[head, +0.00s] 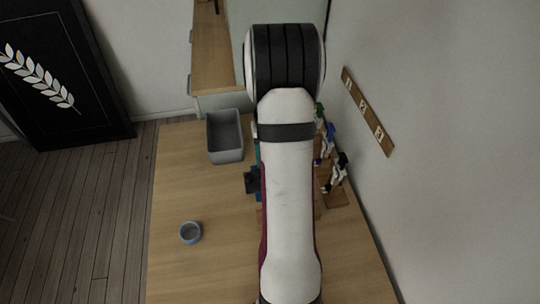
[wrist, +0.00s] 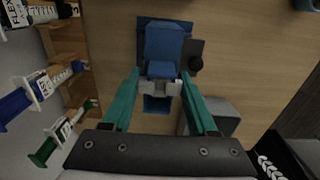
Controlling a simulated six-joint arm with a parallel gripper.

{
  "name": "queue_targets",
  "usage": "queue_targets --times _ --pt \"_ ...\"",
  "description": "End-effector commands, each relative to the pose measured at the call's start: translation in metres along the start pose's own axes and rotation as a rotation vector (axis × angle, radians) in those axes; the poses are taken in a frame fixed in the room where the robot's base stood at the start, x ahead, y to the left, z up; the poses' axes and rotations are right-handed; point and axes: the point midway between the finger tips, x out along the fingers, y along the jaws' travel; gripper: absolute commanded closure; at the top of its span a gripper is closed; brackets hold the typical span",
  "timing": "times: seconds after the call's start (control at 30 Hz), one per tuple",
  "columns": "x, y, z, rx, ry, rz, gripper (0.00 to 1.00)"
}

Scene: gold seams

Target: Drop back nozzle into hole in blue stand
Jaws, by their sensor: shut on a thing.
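In the wrist view my gripper (wrist: 160,73) has two teal fingers closed around a small pale grey piece, which looks like the nozzle (wrist: 167,88). The blue stand (wrist: 165,40) is a blue block on a dark base, just beyond and partly between the fingertips. A smaller blue square (wrist: 157,104) shows below the held piece. The hole is not clearly visible, and I cannot tell whether the nozzle touches the stand. In the head view my arm hides the gripper and the nozzle; a dark part, perhaps the stand's base (head: 252,183), shows beside the arm.
A grey bin (head: 225,135) stands at the table's far left. A small blue-grey bowl (head: 190,232) sits nearer on the left. The table's left front is mostly clear.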

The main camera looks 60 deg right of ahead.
Motion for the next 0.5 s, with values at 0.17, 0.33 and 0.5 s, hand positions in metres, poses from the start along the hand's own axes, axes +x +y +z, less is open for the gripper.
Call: queue_targets --times 0.17,0.33,0.5 --pt "0.0017 -0.0001 0.0001 0.000 -0.001 0.000 0.93" --pt "0.0045 -0.0001 0.0000 0.000 0.000 0.000 0.93" --pt "0.0044 -0.0001 0.0000 0.000 0.000 0.000 0.93"
